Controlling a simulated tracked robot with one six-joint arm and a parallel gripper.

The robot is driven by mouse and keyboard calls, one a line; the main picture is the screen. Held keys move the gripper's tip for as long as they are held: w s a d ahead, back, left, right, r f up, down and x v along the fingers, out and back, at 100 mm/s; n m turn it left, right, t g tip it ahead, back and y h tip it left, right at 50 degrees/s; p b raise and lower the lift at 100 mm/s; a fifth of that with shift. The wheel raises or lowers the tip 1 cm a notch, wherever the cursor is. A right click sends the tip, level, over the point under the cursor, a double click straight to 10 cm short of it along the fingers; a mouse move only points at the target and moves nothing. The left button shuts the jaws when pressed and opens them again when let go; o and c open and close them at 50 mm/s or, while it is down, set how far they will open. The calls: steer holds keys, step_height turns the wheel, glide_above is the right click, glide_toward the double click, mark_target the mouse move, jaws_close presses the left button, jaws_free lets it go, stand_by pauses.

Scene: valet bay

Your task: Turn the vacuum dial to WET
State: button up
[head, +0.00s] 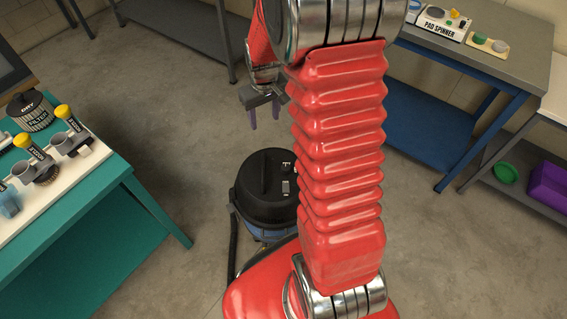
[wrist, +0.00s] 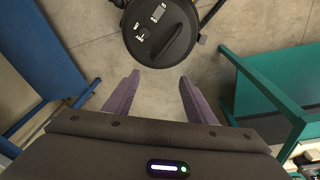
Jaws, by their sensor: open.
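The vacuum (head: 262,190) stands on the floor in the middle of the head view, with a black domed lid and a blue lower body. Part of it is hidden behind my red arm. In the wrist view the vacuum's lid (wrist: 160,28) is at the top centre, with a dark dial (wrist: 142,33) and small light labels on it. The dial's setting is too small to read. My gripper (head: 264,113) is above and beyond the vacuum in the head view. Its purple fingers (wrist: 160,88) are apart and empty, not touching the vacuum.
A blue-legged bench (head: 480,65) with a pad spinner box (head: 440,22) is at upper right. Open concrete floor surrounds the vacuum.

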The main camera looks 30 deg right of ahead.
steer(key=d+f+g, duration=0.1)
steer(key=d+f, duration=0.3)
steer(key=f, duration=0.6)
glide_above(285, 167)
step_height(285, 167, down, 10)
steer(key=shift+s+r+g+y, duration=0.15)
steer(key=shift+g+y, duration=0.15)
steer(key=shift+g, duration=0.1)
steer(key=shift+f, duration=6.9)
steer(key=shift+c, duration=0.4)
steer(key=c, duration=0.9)
steer(key=shift+a, duration=0.15)
steer(key=shift+c, duration=0.3)
steer(key=shift+m, duration=0.3)
